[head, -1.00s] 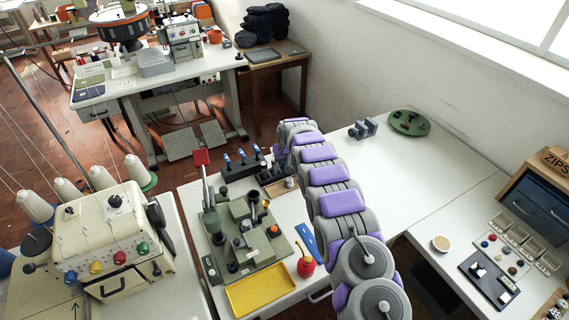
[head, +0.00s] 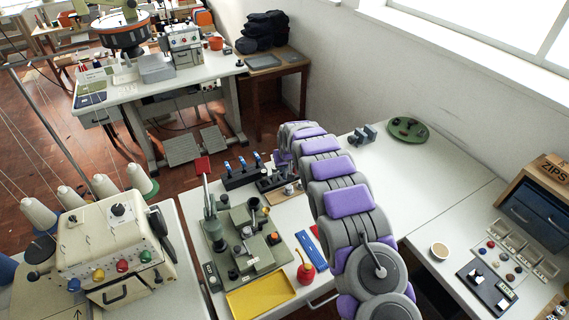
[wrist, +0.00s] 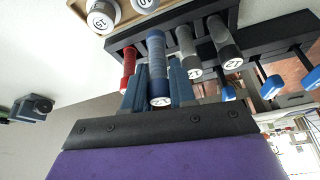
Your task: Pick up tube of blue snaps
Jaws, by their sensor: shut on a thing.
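The tube of blue snaps (wrist: 157,66) stands among other tubes in a dark rack (wrist: 122,44) in the wrist view, its round white end toward the camera. My gripper (wrist: 159,88) has its two blue-grey fingers on either side of this tube and is shut on it. The tube's far end still appears to be in the rack. A red tube (wrist: 129,68) is just left of it; a grey tube (wrist: 188,52) and a darker tube (wrist: 224,45) are to its right. In the head view my arm hides most of the gripper and the tube.
A press with a green base (head: 245,245) stands left of my arm, with a yellow tray (head: 262,295) and red bottle (head: 305,268) in front. Blue-topped tools (head: 242,163) stand in a dark holder behind it. The white table right of my arm is largely clear.

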